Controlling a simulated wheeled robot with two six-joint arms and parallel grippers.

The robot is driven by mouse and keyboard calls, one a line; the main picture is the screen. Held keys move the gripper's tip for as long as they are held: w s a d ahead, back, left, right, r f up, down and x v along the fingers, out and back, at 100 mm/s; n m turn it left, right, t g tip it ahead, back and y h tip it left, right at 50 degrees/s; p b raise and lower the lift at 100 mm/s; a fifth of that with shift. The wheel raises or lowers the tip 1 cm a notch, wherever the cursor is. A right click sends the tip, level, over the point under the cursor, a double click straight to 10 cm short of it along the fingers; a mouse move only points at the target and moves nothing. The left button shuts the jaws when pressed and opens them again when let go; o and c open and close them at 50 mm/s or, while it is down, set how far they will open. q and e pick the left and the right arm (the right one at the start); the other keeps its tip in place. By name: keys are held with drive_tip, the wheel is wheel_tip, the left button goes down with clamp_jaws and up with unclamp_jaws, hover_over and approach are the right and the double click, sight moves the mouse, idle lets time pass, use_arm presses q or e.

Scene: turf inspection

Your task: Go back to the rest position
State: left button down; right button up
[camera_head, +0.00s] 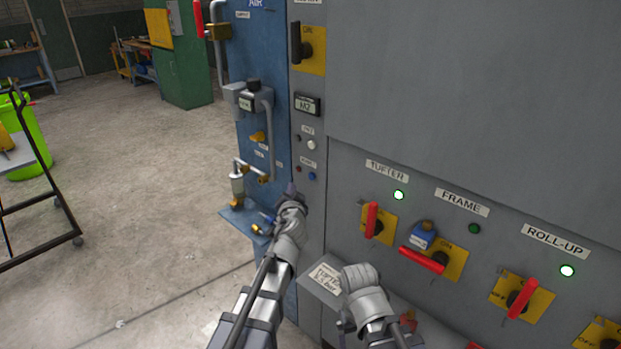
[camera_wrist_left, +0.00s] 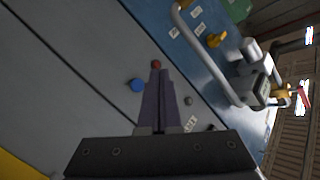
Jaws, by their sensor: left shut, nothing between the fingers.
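My left gripper (camera_head: 291,188) is shut and empty, its fingertips pointing at the narrow grey strip beside the blue panel. A blue button (camera_head: 312,175) and a small dark red button (camera_head: 298,169) are close above the fingertips. In the left wrist view the shut fingers (camera_wrist_left: 157,75) reach up toward the red button (camera_wrist_left: 155,64), with the blue button (camera_wrist_left: 137,85) to their left. I cannot tell whether they touch the panel. My right arm (camera_head: 365,295) shows low in the middle, in front of the cabinet; its fingers do not show.
The grey cabinet (camera_head: 460,90) fills the right, with red-handled switches (camera_head: 372,220) and a blue padlock (camera_head: 424,235). The blue panel (camera_head: 262,70) carries pipes and a small shelf. A dark cart (camera_head: 60,200) stands left. Open floor (camera_head: 150,200) lies between.

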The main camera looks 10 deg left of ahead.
idle(0.4)
use_arm(q)
drive_tip(key=s+d+f+g+p, duration=0.2)
drive_tip(key=s+g, duration=0.3)
drive_tip(key=s, duration=0.6)
drive_tip(key=s+d+f+n+g+h+p, duration=0.1)
drive_tip(key=s+d+f+g+p, duration=0.2)
drive_tip(key=s, duration=0.8)
drive_tip(key=s+d+f+g+p, duration=0.2)
drive_tip(key=s+d+f+g, duration=0.2)
drive_tip(key=s, duration=0.7)
drive_tip(key=f+g, duration=0.2)
drive_tip(key=g, duration=0.2)
drive_tip(key=shift+n+h+p, duration=0.3)
drive_tip(key=shift+p, duration=0.1)
drive_tip(key=shift+s, duration=0.1)
